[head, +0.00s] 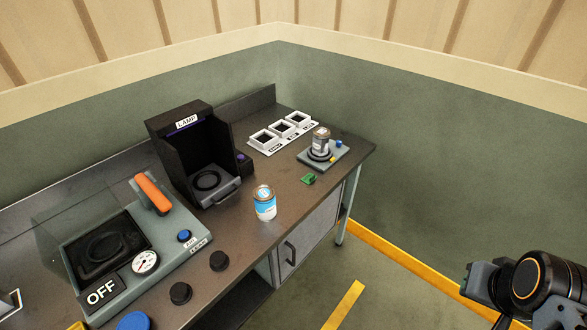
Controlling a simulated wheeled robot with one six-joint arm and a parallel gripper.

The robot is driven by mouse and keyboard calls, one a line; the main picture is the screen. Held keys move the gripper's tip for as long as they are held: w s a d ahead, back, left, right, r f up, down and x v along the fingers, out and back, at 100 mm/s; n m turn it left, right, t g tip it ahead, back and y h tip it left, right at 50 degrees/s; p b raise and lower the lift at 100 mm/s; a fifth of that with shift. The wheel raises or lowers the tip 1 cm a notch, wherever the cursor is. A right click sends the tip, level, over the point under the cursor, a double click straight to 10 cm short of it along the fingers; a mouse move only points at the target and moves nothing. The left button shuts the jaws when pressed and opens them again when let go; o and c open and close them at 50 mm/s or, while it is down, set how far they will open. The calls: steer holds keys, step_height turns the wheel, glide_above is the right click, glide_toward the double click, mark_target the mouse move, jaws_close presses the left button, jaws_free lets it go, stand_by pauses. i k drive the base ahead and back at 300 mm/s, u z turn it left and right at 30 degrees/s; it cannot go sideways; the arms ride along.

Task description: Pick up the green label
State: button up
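The green label (309,179) is a small green piece lying on the dark bench top, near the bench's front edge. It sits just in front of a grey plate that bears a metal can. My gripper (481,292) is at the lower right, beyond the bench and well apart from the label. Only part of the gripper shows beside my dark arm, and its fingertips are cut off or hidden, so I cannot tell whether it is open or shut.
The can (320,139) stands on a grey plate (312,162). A black lamp box (160,135), a white three-slot tray (260,148) and a grey machine (190,240) also occupy the bench. Floor right of the bench is clear.

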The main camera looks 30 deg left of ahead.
mark_target(309, 177)
steer(key=u, duration=0.9)
steer(key=i, duration=1)
steer(key=u, duration=0.9)
